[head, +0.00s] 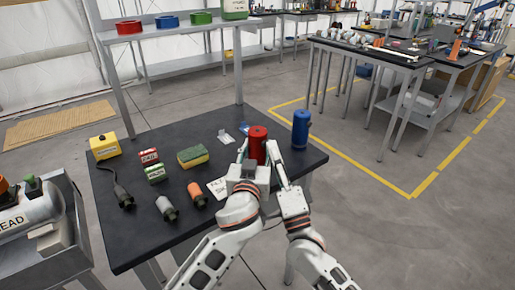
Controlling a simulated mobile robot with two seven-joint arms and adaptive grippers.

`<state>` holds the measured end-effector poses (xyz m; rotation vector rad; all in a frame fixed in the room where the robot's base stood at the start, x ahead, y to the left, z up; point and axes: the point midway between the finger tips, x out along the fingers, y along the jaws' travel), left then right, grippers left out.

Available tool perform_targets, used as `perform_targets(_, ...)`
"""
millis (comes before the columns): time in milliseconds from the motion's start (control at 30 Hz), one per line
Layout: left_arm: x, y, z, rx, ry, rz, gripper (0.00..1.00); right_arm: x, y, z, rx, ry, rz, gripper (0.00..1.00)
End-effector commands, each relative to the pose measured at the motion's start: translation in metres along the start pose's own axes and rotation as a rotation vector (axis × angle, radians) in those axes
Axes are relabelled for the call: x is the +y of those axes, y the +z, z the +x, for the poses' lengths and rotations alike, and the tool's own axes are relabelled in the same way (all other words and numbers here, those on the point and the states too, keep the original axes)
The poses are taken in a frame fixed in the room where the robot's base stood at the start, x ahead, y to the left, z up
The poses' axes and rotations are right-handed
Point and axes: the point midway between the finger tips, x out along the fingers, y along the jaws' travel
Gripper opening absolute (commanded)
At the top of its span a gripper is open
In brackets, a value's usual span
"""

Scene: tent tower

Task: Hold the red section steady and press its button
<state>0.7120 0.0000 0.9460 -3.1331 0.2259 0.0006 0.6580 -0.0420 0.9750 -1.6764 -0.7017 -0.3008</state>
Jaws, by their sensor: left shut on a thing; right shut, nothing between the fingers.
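The red section (258,141) is an upright red cylinder near the right end of the dark table. My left gripper (247,158) is shut on its lower part from the near side, and hides its base. My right gripper (271,147) is shut and empty, with its fingertips close to the right side of the red section. I cannot tell whether they touch it. The button on the red section cannot be made out at this size.
A blue cylinder (301,129) stands upright just right of the red one. On the table (135,240) are a yellow box (104,146), a sponge (193,156), small red and green boxes, dark-ended cylinders and a labelled card (217,188). A raised shelf with colored rings stands behind.

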Motion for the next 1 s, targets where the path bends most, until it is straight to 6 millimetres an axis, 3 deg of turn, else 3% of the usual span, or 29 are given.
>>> perform_targets(1000, 0.0041, 0.0000, -0.0012, 0.001, 0.008, -0.002, 0.01, 0.0058, 0.0072, 0.0082, -0.005, 0.003, 0.000, 0.00)
